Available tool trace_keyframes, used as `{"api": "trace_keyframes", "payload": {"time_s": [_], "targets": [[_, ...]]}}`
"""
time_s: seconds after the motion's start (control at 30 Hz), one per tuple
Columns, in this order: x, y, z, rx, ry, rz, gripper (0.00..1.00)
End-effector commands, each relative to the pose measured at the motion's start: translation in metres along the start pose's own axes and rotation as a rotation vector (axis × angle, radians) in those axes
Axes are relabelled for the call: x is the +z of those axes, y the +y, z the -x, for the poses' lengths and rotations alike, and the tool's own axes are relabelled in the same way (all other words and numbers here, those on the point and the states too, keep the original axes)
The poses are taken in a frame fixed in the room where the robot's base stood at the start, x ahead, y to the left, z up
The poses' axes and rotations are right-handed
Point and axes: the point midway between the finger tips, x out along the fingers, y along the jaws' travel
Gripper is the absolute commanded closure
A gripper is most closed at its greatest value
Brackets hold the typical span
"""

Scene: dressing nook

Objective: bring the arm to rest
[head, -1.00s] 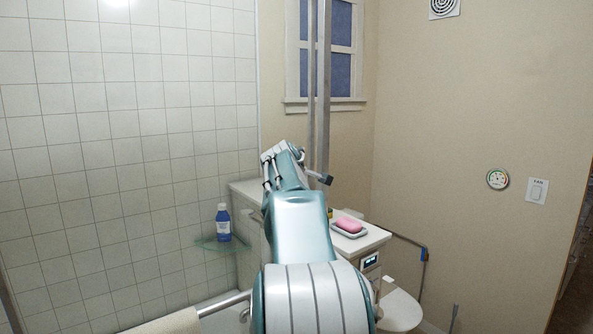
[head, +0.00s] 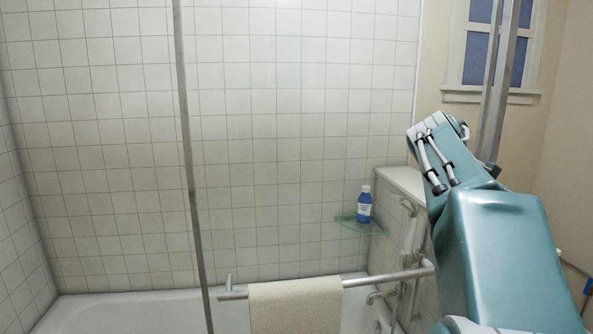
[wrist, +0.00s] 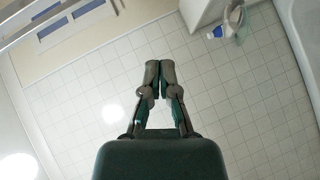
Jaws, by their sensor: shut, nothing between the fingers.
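My gripper (wrist: 160,72) shows in the wrist view, its two dark fingertips together with nothing between them. The gripper itself cannot be made out in the head view.
A towel bar (head: 390,277) with a beige towel (head: 295,305) crosses in front of the bathtub (head: 120,312). A blue bottle (head: 364,207) stands on a glass corner shelf (head: 352,224). Metal posts (head: 497,95) rise behind my arm.

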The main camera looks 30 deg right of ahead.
Motion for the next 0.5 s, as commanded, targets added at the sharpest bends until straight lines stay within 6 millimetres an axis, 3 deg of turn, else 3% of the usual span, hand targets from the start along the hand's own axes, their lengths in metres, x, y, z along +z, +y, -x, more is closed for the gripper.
{"api": "trace_keyframes", "payload": {"time_s": [0.07, 0.17, 0.3, 0.5], "targets": [[-0.003, -0.006, 0.003, -0.014, 0.006, -0.012, 1.00], [-0.018, -0.031, 0.022, -0.076, 0.034, -0.065, 1.00], [-0.044, -0.097, 0.078, -0.240, 0.084, -0.187, 1.00], [-0.056, -0.197, 0.164, -0.507, 0.103, -0.334, 1.00]]}}
